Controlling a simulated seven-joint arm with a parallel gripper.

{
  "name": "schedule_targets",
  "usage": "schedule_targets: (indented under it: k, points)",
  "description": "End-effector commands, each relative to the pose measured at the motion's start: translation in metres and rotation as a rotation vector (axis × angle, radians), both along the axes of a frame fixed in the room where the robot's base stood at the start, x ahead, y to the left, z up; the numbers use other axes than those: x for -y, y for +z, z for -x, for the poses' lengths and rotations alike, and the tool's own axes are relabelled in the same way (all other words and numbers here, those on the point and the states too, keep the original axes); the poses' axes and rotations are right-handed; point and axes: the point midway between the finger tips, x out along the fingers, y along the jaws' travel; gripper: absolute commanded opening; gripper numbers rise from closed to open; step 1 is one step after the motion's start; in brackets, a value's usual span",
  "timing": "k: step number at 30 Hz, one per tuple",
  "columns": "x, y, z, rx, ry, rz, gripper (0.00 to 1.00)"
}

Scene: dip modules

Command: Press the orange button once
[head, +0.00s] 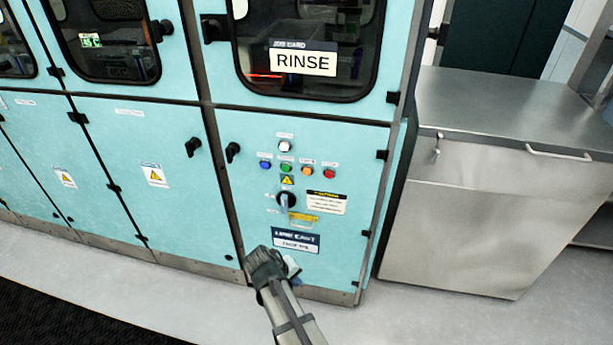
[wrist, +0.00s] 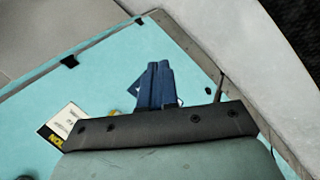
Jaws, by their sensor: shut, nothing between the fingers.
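The orange button (head: 307,171) is on the teal cabinet panel (head: 350,150) in the head view. It sits in a row between the green button (head: 286,168) on its left and the red button (head: 330,174) on its right. My gripper (head: 291,266) is low in front of the panel, well below the orange button and near the dark label plate. In the wrist view my gripper's blue fingers (wrist: 155,84) are together and empty, with teal panel behind them. The orange button is not visible in the wrist view.
A blue button (head: 265,165) and a white button (head: 286,146) are close by. A rotary switch (head: 286,200) protrudes below the row, between my gripper and the buttons. A steel cabinet (head: 470,220) stands to the right. A RINSE card (head: 303,62) is on the window above.

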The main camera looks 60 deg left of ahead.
Motion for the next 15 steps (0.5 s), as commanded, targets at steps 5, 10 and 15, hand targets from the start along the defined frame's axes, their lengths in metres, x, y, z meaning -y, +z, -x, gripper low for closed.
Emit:
schedule_targets:
  k: [5,10,15]
  points:
    - [-0.055,0.053,0.008,0.154,0.099,-0.009,0.0]
    - [-0.091,0.104,-0.015,0.335,0.149,0.018,0.0]
    - [-0.115,0.144,-0.044,0.554,0.199,0.119,0.0]
